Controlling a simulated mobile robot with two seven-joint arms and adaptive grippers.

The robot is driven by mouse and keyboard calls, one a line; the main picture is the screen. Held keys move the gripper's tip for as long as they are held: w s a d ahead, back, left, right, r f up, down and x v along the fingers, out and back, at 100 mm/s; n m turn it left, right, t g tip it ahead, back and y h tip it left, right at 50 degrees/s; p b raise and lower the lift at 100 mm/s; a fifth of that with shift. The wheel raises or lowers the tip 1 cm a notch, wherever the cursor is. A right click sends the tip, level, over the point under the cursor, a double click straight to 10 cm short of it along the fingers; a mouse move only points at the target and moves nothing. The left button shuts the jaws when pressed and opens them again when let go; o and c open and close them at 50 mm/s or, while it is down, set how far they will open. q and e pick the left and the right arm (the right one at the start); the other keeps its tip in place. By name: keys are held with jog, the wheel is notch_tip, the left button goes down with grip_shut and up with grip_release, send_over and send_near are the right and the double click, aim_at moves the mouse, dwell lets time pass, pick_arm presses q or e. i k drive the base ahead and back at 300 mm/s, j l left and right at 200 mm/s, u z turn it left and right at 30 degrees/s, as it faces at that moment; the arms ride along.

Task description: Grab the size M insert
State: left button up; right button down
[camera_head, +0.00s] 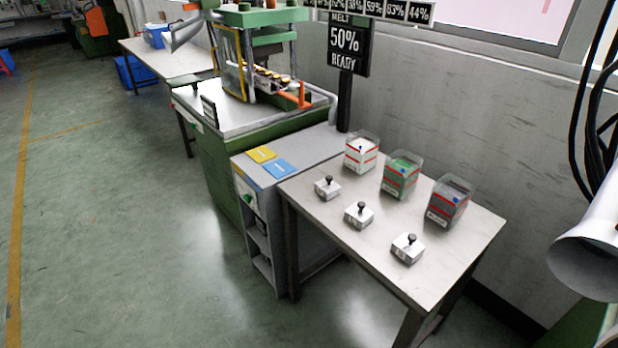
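Three pale metal blocks with black knobs on top stand in a slanted row on the light table (450,262). They are the left block (325,191), the middle block (356,220) and the right block (405,254). They look like the inserts. Their front marks are too small to read, so I cannot tell which is size M. All three stand upright and apart. Neither of my grippers is in view.
Behind the blocks stand three clear bins, with white (361,155), green (400,177) and grey (446,203) contents. A grey cabinet (262,190) with yellow and blue plates adjoins the table. A green machine (262,60) stands behind. The floor at left is clear.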

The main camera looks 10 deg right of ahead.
aim_at(327, 188)
jog(key=i+j+z, duration=0.25)
jog(key=i+j, duration=0.55)
